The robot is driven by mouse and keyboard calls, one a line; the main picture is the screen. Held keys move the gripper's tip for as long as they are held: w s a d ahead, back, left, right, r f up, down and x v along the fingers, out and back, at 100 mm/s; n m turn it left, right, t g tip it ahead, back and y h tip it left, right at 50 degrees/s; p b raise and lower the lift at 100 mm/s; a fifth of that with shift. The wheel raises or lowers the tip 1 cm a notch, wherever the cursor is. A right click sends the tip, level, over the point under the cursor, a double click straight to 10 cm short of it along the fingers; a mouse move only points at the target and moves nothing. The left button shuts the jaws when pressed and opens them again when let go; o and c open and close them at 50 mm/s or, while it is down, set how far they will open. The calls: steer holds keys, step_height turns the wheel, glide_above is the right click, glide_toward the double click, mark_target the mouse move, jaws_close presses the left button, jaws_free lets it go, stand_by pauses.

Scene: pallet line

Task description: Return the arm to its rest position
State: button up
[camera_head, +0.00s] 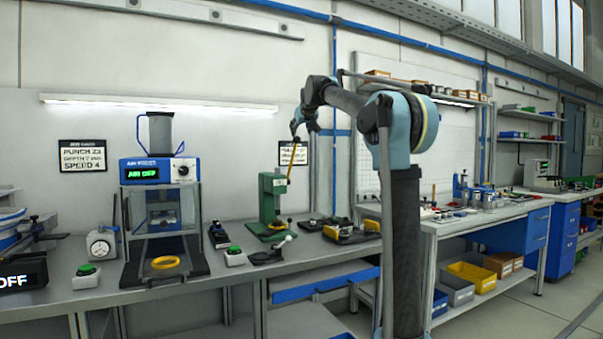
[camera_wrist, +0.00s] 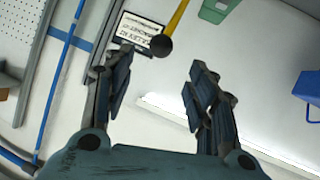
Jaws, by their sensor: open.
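My arm stands right of centre in the head view, with its upper links bent over to the left. My gripper (camera_head: 297,130) hangs at the arm's end, above the green press (camera_head: 272,205) and in front of the wall. In the wrist view my gripper (camera_wrist: 160,75) is open, its two dark fingers spread with nothing between them. The press's yellow lever (camera_head: 292,161) points up toward the gripper. Its dark ball knob (camera_wrist: 161,45) shows beyond the fingertips in the wrist view; I cannot tell the exact gap.
A blue-topped machine (camera_head: 160,172) with a lit display stands on the bench at the left. A yellow ring (camera_head: 165,262) lies at its base. Green-button boxes (camera_head: 87,277) and a dial gauge (camera_head: 101,244) are nearby. A second bench (camera_head: 480,217) with bins underneath is at the right.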

steer(key=s+d+f+m+g+h, duration=0.1)
steer(key=s+d+f, duration=0.3)
steer(key=s+f, duration=0.2)
steer(key=s+d+f+g, duration=0.2)
steer(key=s+d+f, duration=0.3)
steer(key=s+f, duration=0.15)
steer(key=s+d+f+m+g, duration=0.1)
steer(key=s+d+f+g, duration=0.1)
steer(key=s+f, duration=1.3)
steer(key=s+d+f+m+g+h, duration=0.1)
steer(key=s+d+f+g, duration=0.2)
steer(key=s+f, duration=1.3)
steer(key=s+d+f+m+g, duration=0.1)
steer(key=s+d+f+g, duration=0.2)
steer(key=s+f, duration=1.3)
steer(key=d, duration=0.2)
steer(key=shift+d+h, duration=0.3)
steer(key=shift+d, duration=0.05)
